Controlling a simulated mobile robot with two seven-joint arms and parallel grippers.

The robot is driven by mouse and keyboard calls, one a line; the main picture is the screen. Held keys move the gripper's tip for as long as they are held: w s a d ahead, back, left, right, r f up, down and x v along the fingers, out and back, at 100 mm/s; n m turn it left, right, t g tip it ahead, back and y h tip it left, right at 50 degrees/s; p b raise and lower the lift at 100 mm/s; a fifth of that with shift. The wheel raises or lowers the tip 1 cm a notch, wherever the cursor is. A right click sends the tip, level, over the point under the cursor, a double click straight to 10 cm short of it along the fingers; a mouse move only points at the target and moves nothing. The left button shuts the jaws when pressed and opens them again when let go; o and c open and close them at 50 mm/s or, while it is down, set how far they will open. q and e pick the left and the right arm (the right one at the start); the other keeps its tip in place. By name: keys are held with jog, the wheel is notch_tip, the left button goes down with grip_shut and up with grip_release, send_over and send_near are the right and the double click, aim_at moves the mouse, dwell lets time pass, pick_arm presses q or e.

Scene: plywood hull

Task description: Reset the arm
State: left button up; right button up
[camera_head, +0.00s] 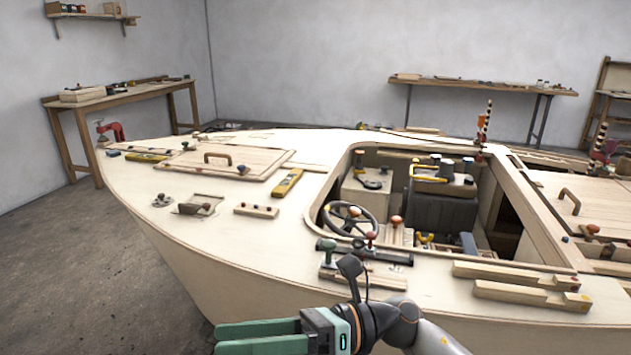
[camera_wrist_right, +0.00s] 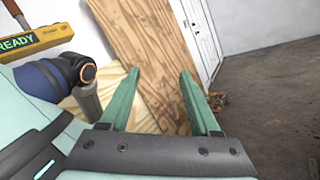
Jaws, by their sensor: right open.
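My right gripper (camera_head: 258,337) shows at the bottom of the head view, its green fingers pointing left, apart and with nothing between them. It is in front of the near side of the plywood hull (camera_head: 190,275). In the right wrist view, the open gripper (camera_wrist_right: 160,95) has its two green fingers spread in front of a plywood panel. My left gripper is not in view.
The hull's deck holds a steering wheel (camera_head: 350,218), a hatch with a handle (camera_head: 225,162), a yellow level (camera_head: 287,182) and wooden strips (camera_head: 530,296). A workbench (camera_head: 125,92) stands at the left wall, another (camera_head: 480,86) at the back. Grey floor (camera_head: 60,270) is clear at left.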

jog(key=w+d+f+m+t+h, duration=0.2)
jog(key=w+d+f+m+t, duration=0.2)
jog(key=m+t, duration=0.9)
jog(key=w+d+f+m+t+h, duration=0.2)
jog(key=w+d+f+m+t, duration=0.45)
jog(key=m, duration=0.95)
jog(key=s+d+f+m+t+h, duration=0.2)
jog(key=d+f+m+t+h, duration=0.15)
jog(key=f+m+h, duration=0.45)
jog(key=s+d+f+m+g+h, duration=0.2)
jog(key=s+d+f+m+g, duration=0.2)
jog(key=s+f+m, duration=0.35)
jog(key=s+d+f+m+g+h, duration=0.2)
jog(key=s+d+f+m+g, duration=0.25)
jog(key=s+f, duration=0.5)
pick_arm(q)
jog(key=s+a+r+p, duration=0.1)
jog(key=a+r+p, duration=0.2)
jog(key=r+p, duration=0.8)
jog(key=p, duration=0.4)
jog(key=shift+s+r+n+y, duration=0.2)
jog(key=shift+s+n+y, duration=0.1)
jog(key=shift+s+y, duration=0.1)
pick_arm(e)
notch_tip(320, 180, up, 9)
jog(key=d+h, duration=0.1)
jog(key=d, duration=0.2)
jog(key=shift+r, duration=0.15)
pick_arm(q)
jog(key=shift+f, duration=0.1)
